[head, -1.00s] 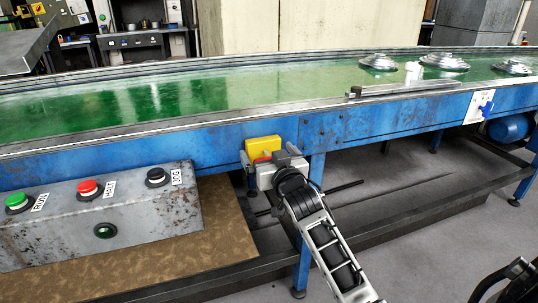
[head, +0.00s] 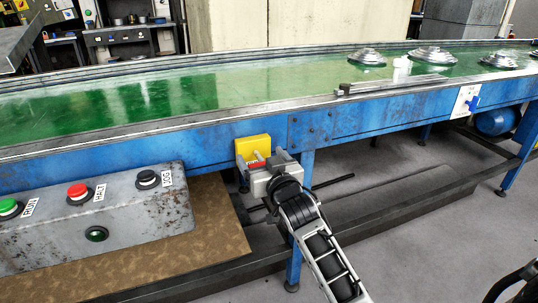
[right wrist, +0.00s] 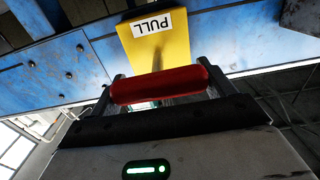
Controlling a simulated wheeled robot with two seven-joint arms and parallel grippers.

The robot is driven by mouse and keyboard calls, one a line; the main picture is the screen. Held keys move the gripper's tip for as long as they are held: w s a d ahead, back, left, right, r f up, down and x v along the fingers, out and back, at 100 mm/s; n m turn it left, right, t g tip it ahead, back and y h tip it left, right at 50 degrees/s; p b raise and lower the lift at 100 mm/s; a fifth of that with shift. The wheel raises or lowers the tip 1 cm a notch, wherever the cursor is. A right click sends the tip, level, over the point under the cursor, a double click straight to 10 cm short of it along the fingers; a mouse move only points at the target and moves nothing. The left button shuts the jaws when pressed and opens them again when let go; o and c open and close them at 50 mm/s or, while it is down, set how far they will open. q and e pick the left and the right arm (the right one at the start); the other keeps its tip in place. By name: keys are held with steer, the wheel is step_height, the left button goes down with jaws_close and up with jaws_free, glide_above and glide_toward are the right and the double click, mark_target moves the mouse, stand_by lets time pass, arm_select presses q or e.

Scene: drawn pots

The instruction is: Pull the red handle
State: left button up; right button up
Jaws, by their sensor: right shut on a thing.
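The red handle (right wrist: 160,85) is a rounded bar that lies across the jaws of my right gripper in the right wrist view. It stands out from a yellow box (right wrist: 155,45) labelled PULL, with a thin rod between them. In the head view the yellow box (head: 252,148) is mounted on the blue conveyor side, and a little of the red handle (head: 257,164) shows below it. My right gripper (head: 261,170) is shut on the handle, just in front of the box. My left gripper is not in view.
A grey button console (head: 130,220) with green, red and black buttons stands at the left. The green conveyor belt (head: 200,95) carries metal lids (head: 432,55) at the right. A blue leg (head: 296,240) stands close beside my right arm.

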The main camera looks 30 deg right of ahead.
steer(key=o, duration=1.1)
steer(key=shift+f, duration=0.15)
steer(key=shift+o, duration=1)
steer(key=shift+s, duration=0.15)
arm_select(q)
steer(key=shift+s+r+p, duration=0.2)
steer(key=shift+p, duration=0.15)
arm_select(e)
steer(key=s+a, duration=0.2)
steer(key=s, duration=1.3)
steer(key=shift+s+a, duration=0.25)
steer(key=shift+s, duration=0.15)
arm_select(q)
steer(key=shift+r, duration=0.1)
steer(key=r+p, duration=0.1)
steer(key=p, duration=0.2)
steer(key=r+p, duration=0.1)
steer(key=p, duration=0.2)
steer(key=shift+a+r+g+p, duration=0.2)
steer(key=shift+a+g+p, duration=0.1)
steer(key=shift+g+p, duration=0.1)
arm_select(e)
steer(key=s+a+f+n+g+y, duration=0.4)
steer(key=s+a+f+g+y, duration=0.2)
steer(key=s+a+f, duration=0.5)
steer(key=shift+s+a+f+g, duration=0.15)
steer(key=shift+a+f+g, duration=0.4)
steer(key=shift+a, duration=0.65)
